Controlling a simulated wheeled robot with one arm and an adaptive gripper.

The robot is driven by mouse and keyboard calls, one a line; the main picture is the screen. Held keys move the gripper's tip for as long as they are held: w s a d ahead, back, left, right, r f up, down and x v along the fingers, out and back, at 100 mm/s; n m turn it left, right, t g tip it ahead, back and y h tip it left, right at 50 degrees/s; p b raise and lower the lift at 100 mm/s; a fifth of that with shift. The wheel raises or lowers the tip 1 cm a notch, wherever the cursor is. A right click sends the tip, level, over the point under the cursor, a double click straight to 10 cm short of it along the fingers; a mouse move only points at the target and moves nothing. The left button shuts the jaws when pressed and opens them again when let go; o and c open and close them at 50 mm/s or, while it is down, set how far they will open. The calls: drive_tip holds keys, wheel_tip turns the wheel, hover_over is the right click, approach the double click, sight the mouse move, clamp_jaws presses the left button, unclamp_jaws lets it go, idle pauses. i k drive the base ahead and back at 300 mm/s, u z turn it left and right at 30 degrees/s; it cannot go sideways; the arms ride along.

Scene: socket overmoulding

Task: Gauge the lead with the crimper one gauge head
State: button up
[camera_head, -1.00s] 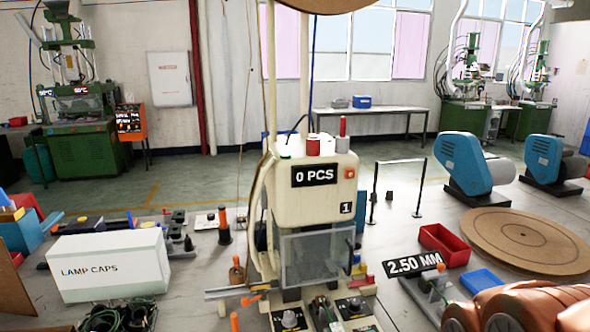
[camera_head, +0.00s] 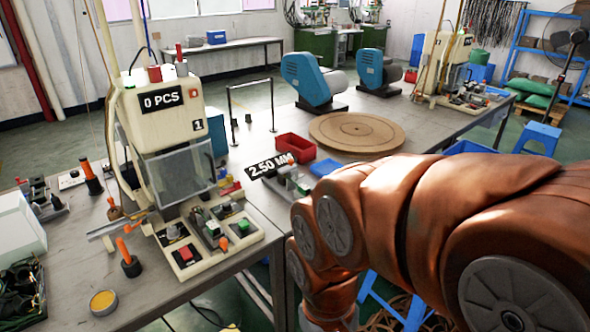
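Crimper one (camera_head: 160,130) is a cream machine on the left of the bench, with a "0 PCS" display, a label "1" and a clear guard. A "2.50 MM" readout (camera_head: 268,165) stands to its right, beside a small grey device (camera_head: 292,182) that looks like the gauge head; my arm partly covers its surroundings. Dark coiled leads (camera_head: 20,290) lie at the lower left edge. I cannot tell which lead is meant. My orange-brown arm fills the lower right, and its gripper is out of view.
A red bin (camera_head: 295,148), a blue tray (camera_head: 325,168) and a round brown board (camera_head: 357,132) lie behind the readout. Orange-topped tools (camera_head: 130,262) and a yellow-topped tin (camera_head: 104,302) stand at the front left. A second cream machine (camera_head: 445,62) stands at the far right.

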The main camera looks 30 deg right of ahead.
sight(290, 170)
drive_tip(key=z, duration=0.4)
drive_tip(key=i, duration=1.3)
drive_tip(key=u, duration=0.55)
